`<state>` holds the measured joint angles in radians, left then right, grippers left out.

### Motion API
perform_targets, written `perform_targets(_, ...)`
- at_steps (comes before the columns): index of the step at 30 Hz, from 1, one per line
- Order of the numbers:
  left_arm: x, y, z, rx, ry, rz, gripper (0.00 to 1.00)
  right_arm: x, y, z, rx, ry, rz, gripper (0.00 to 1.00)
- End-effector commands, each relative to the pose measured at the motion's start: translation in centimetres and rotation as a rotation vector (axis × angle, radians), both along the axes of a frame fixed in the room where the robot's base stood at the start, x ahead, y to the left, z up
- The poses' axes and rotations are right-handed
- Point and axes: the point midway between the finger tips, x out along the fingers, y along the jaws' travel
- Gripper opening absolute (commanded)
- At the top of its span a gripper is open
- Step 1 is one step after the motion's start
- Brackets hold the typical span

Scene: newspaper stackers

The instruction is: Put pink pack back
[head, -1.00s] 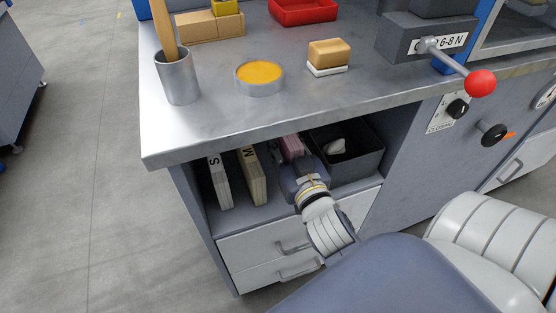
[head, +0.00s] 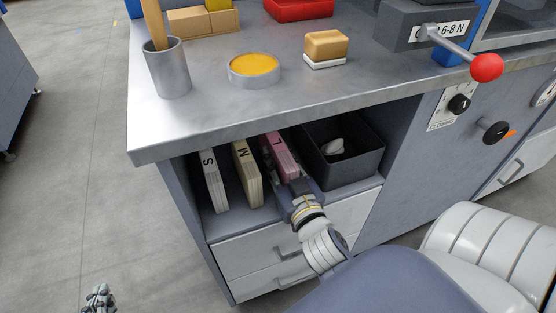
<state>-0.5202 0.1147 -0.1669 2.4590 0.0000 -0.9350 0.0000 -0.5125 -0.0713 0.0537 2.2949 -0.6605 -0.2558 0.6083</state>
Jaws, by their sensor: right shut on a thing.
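The pink pack (head: 284,160), marked L, stands upright in the open shelf under the worktop, between the cream M pack (head: 248,175) and the dark bin (head: 341,178). My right gripper (head: 283,173) is shut on its front end, reaching in from the front. The pack's lower part and far end are hidden by the gripper and the worktop. My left gripper (head: 98,299) shows only partly at the bottom left edge, over the floor and away from the shelf. Its finger opening cannot be made out.
A white S pack (head: 214,184) stands left of the M pack. The worktop edge (head: 250,124) overhangs the shelf, with drawers (head: 262,246) below. A metal cup (head: 167,72), a yellow-filled dish (head: 254,66) and a sponge-like block (head: 326,45) stand on top.

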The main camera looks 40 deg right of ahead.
Motion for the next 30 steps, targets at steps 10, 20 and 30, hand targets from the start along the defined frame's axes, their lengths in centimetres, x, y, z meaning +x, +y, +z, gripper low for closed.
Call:
perform_targets(10, 0.18, -0.08, 0.21, -0.003, -0.013, -0.001, 0.0, 0.02, 0.03, 0.07, 0.0, -0.004, 0.001, 0.0)
perform_targets(20, 0.41, -0.19, 0.49, -0.007, -0.029, -0.002, 0.0, 0.0, 0.01, -0.18, 0.001, -0.001, 0.0, 0.45)
perform_targets(30, 0.14, -0.1, 0.28, -0.003, -0.009, -0.002, 0.0, 0.0, 0.02, 0.15, 0.0, -0.001, 0.001, 0.45)
